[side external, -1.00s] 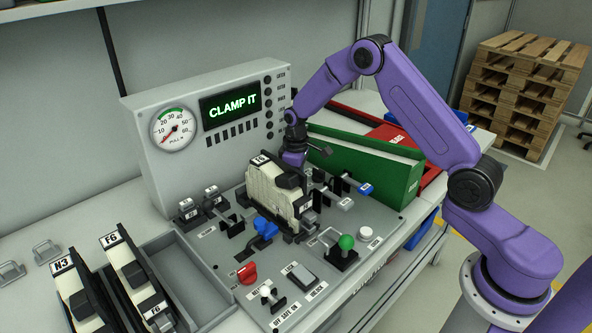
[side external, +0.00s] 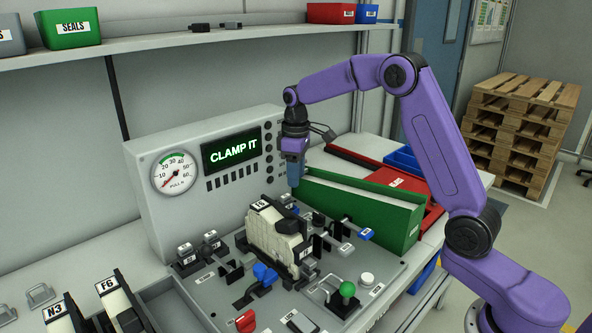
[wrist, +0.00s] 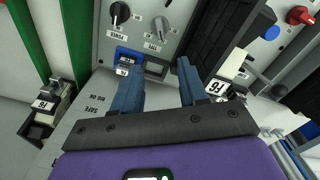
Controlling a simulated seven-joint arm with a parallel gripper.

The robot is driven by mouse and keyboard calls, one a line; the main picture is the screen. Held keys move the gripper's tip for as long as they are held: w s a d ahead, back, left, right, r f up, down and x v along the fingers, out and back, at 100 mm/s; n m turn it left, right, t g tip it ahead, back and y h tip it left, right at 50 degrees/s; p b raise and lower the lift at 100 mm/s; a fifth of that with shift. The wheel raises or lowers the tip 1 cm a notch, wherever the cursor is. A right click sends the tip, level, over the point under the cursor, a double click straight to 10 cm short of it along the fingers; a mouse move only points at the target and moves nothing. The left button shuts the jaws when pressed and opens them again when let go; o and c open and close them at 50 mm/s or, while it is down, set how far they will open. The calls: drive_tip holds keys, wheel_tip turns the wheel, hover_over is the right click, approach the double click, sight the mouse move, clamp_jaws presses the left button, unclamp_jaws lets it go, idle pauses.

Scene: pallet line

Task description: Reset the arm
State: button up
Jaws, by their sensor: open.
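My gripper (side external: 294,178) is open and empty, pointing down above the back of the grey panel (side external: 222,290), behind the cream and black block (side external: 276,236). In the wrist view its two blue fingers (wrist: 158,80) stand apart with nothing between them. Beyond the fingertips is a blue part (wrist: 127,57) beside a dark slot, with two knobs above. The block stands on the panel, its label partly readable. The panel's upright console (side external: 205,165) has a lit screen (side external: 231,148) reading "CLAMP IT" and a dial (side external: 174,171) with its needle low.
A long green bin (side external: 360,208) and a red tray (side external: 405,183) lie right of the panel. A green-knobbed lever (side external: 347,289) and a red knob (side external: 246,321) stand at the front. Blocks (side external: 118,300) sit front left. A shelf (side external: 180,42) runs above.

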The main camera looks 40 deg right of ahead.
drive_tip(key=shift+r, duration=0.35)
drive_tip(key=s+a+r+n, duration=0.1)
drive_tip(key=s+a+n, duration=0.1)
drive_tip(key=s+a, duration=0.45)
drive_tip(key=s+a+r+n, duration=0.1)
drive_tip(key=s+a, duration=0.3)
drive_tip(key=s, duration=0.6)
drive_tip(key=s+d+f+n, duration=0.1)
drive_tip(key=s, duration=1)
drive_tip(key=s+d+f+n, duration=0.1)
drive_tip(key=s+d+n, duration=0.1)
drive_tip(key=s, duration=1)
drive_tip(key=shift+d+f+n, duration=0.2)
drive_tip(key=shift+f+n, duration=0.1)
